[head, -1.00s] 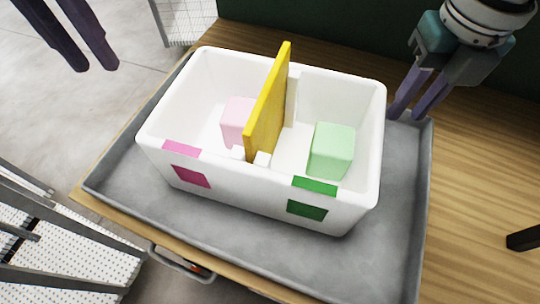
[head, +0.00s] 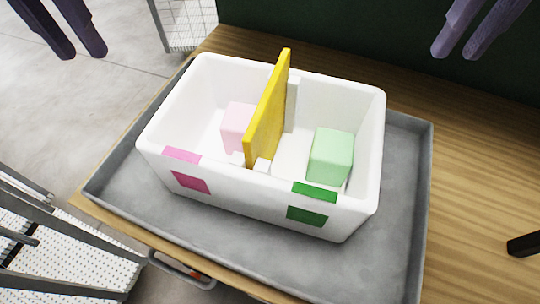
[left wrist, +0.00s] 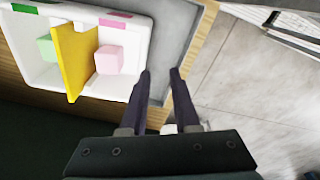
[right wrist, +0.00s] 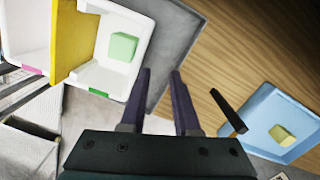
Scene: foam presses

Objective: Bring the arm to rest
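My left gripper (head: 88,54) is at the top left of the head view, beyond the tray's edge. Its two fingers are apart with nothing between them, as the left wrist view (left wrist: 160,75) also shows. My right gripper (head: 456,52) is at the top right of the head view, behind and right of the white bin. Its fingers are apart and empty in the right wrist view (right wrist: 160,75). The white bin (head: 250,192) stands on a grey tray (head: 395,250). A yellow divider (head: 268,110) stands upright in it, with a pink block (head: 237,127) left and a green block (head: 331,155) right.
The tray lies on a wooden table (head: 480,150). A blue bin (right wrist: 262,115) with a pale yellow block (right wrist: 281,134) shows in the right wrist view, near a black bar (head: 523,244). A perforated metal rack (head: 60,250) stands at the lower left. Bare table lies right of the tray.

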